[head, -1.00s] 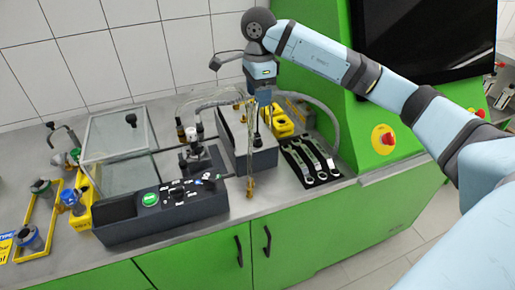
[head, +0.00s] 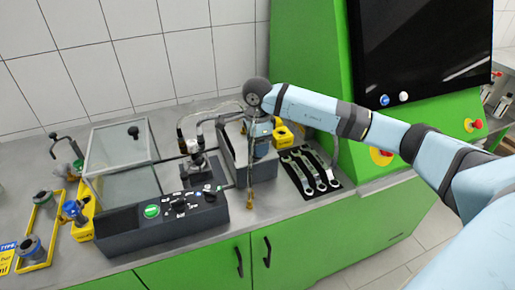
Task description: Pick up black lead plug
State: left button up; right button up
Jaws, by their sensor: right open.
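I cannot single out the black lead plug with certainty. Small black parts (head: 209,190) sit on top of the dark control box (head: 120,237), near its right end. Thin leads (head: 238,165) hang down by the grey box in the middle, with a brass-coloured end (head: 249,199) low at the bench's front. My right gripper (head: 261,154) points down over the grey box (head: 265,170), just right of these leads. It is open, and I see nothing held in it; its fingertips are small and hard to make out. My left gripper is not in view.
Wrenches lie on a black mat (head: 333,188) to the right. A yellow holder (head: 283,137) stands behind. A glass-lidded box (head: 122,160) stands left, with yellow racks (head: 56,232) beyond it. The green cabinet (head: 305,70) with a dark screen (head: 420,50) rises at the right.

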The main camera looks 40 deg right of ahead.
jog(key=shift+f, duration=0.55)
grip_shut()
jog(key=shift+r, duration=0.1)
